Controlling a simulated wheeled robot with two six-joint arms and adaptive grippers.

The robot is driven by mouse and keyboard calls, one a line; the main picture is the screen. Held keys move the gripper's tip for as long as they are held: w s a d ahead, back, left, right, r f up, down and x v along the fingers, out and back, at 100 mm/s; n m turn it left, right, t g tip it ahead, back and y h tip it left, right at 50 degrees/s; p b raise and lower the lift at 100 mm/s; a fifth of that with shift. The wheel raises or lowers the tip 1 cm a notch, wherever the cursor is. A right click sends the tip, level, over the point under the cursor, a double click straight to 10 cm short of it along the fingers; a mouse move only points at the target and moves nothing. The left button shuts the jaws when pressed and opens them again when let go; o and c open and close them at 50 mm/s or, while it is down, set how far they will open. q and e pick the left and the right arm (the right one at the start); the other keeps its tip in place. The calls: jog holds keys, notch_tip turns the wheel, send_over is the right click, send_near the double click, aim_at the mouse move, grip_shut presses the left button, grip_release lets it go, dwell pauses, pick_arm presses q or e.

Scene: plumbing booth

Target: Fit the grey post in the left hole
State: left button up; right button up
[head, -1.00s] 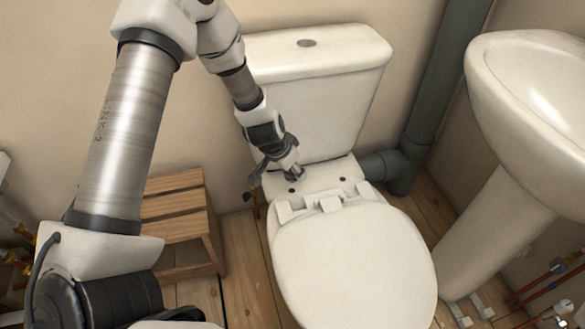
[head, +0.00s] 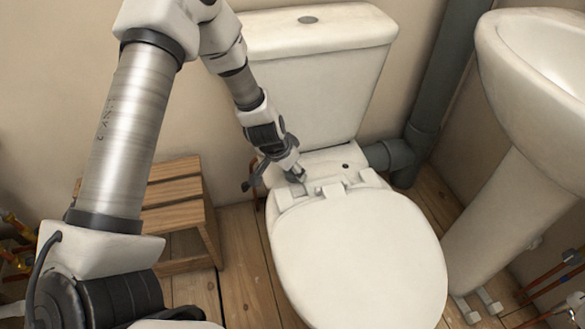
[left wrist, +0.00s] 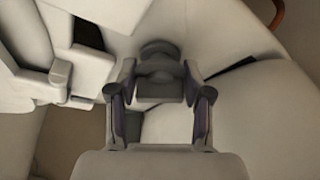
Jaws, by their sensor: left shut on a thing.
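My left gripper (head: 297,175) is shut on the grey post, low over the left side of the ledge behind the toilet seat. In the left wrist view the grey post (left wrist: 158,70) shows between the fingers of my left gripper (left wrist: 160,95). The left hole is hidden by the gripper and post, so I cannot tell if the post's tip is in it. The right hole (head: 345,167) is a bare dark spot on the ledge. My right gripper is not in view.
The closed toilet seat (head: 355,255) with hinge blocks (head: 333,190) lies just in front of the gripper. The cistern (head: 310,85) stands behind. A wooden stool (head: 172,215) is at left, a basin (head: 540,110) at right, and a grey pipe (head: 440,80) behind.

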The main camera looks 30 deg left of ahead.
pick_arm(q)
jog(key=shift+f, duration=0.15)
jog(key=o, duration=1.3)
jog(key=v, duration=1.2)
